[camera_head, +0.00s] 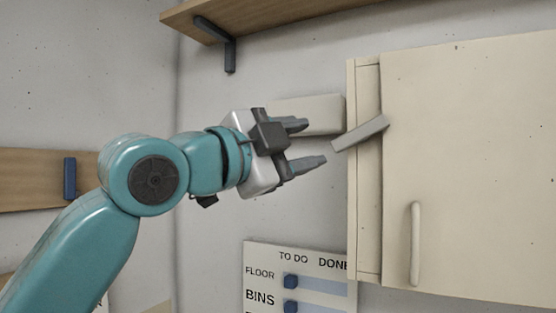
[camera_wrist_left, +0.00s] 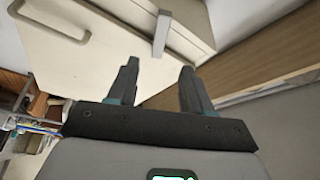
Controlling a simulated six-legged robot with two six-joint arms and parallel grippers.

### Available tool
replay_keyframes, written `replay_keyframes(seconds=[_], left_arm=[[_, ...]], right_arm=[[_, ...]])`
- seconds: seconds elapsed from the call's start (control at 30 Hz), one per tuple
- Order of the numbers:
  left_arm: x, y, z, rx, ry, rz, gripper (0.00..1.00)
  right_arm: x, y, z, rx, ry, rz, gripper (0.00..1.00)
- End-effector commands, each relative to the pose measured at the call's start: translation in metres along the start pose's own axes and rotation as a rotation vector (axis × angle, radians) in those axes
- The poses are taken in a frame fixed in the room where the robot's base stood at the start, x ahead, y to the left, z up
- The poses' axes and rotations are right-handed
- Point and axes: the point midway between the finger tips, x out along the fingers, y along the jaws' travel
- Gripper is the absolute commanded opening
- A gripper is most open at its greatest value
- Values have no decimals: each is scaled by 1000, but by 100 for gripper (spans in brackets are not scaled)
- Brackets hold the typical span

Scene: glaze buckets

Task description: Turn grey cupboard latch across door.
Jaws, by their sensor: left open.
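The grey latch (camera_head: 360,134) is a short flat bar on the cupboard's left side. It is tilted: its lower left end juts out past the cupboard's edge, its upper right end is at the edge of the cream door (camera_head: 470,170). In the left wrist view the latch (camera_wrist_left: 161,33) lies ahead of the fingers, near the door (camera_wrist_left: 95,55). My left gripper (camera_head: 314,143) is open and empty, just left of the latch's lower end, with a small gap seen. Its fingers also show in the left wrist view (camera_wrist_left: 160,72). My right gripper is not in view.
The door has a pale upright handle (camera_head: 415,243). A pale box-like block (camera_head: 318,113) is behind my gripper. A wooden shelf (camera_head: 270,22) with a dark bracket (camera_head: 228,55) is above. A to-do board (camera_head: 262,258) hangs below. Bare wall lies between.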

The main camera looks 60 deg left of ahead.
Motion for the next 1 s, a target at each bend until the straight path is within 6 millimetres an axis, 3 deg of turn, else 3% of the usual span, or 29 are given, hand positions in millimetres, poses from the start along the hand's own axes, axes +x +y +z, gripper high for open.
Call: replay_keyframes(seconds=[0.1, 0.3, 0.8, 0.83, 0.97, 1.0], left_arm=[[-18, -1, 0, -4, 8, -3, 50], [-34, -1, -2, 1, 6, 4, 50], [-42, -1, 1, -1, -3, -3, 50], [-42, -1, 1, -1, -3, -3, 47], [-42, -1, 9, 58, -45, -2, 4], [-42, -1, 16, 108, -89, -9, 0]], right_arm=[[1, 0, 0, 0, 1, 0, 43], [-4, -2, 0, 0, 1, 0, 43], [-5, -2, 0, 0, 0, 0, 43], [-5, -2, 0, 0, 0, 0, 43], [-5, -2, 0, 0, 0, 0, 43], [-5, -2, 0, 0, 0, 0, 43]])
